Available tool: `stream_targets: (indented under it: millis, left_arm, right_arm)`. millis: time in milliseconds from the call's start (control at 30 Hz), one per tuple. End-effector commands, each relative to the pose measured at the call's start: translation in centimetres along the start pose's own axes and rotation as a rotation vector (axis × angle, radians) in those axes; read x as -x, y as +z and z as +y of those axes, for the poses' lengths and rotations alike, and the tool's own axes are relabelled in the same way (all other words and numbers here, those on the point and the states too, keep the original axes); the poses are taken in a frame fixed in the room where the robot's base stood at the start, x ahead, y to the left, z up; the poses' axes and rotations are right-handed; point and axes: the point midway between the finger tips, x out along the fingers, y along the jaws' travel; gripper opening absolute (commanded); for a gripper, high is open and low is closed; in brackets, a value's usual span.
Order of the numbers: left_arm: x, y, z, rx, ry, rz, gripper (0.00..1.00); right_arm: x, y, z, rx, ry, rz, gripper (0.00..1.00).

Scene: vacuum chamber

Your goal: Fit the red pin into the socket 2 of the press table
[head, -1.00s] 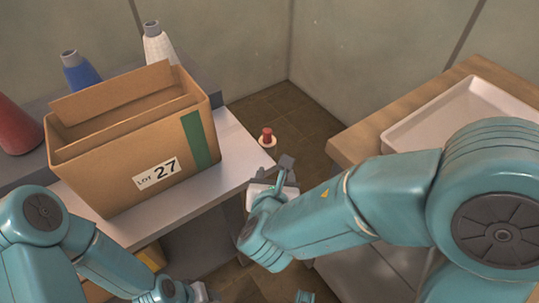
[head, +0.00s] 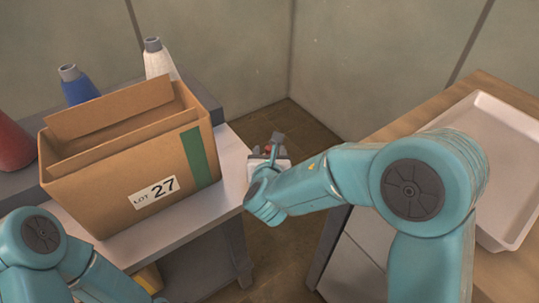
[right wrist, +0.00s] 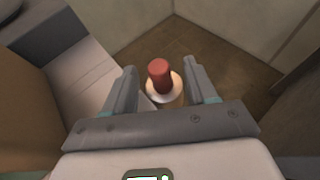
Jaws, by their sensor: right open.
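The red pin (head: 268,149) is partly covered by my right gripper (head: 270,146) in the head view. In the right wrist view the red pin (right wrist: 159,74) stands upright on a small round pale stand (right wrist: 165,88). My right gripper is open, with one finger on each side of the pin in that picture. I see gaps between the pin and both fingers, and cannot tell how far above it they are. My left gripper is outside the head view; only its arm shows at lower left. I cannot make out socket 2 or tell which surface is the press table.
A cardboard box marked LOT 27 (head: 130,150) sits on the pale table (head: 228,165) at left. Blue (head: 77,86), white (head: 157,58) and red (head: 12,133) bottle-like items stand behind it. A white tray (head: 485,130) lies on the wooden-topped counter (head: 385,115) at right.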

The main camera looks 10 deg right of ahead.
Motion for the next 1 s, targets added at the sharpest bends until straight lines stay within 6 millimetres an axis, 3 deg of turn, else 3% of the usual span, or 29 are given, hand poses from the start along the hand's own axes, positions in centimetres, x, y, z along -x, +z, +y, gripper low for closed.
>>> stream_targets:
  millis: [100,367,533,833,1000]
  left_arm:
    - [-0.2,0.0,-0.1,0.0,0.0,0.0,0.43]
    - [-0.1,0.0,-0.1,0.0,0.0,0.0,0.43]
    - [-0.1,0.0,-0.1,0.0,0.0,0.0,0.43]
    - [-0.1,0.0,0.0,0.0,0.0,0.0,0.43]
    - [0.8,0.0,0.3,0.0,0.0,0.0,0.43]
  right_arm:
    - [-1.5,-0.1,0.0,0.0,-0.001,0.002,0.56]
    - [-1.8,0.0,0.0,0.0,0.0,0.001,0.56]
    - [-1.7,0.0,0.0,0.0,0.0,0.001,0.01]
    - [-1.6,0.2,0.0,-0.001,0.0,0.0,0.0]
    - [-0.7,2.6,0.1,-0.003,0.001,-0.003,0.0]
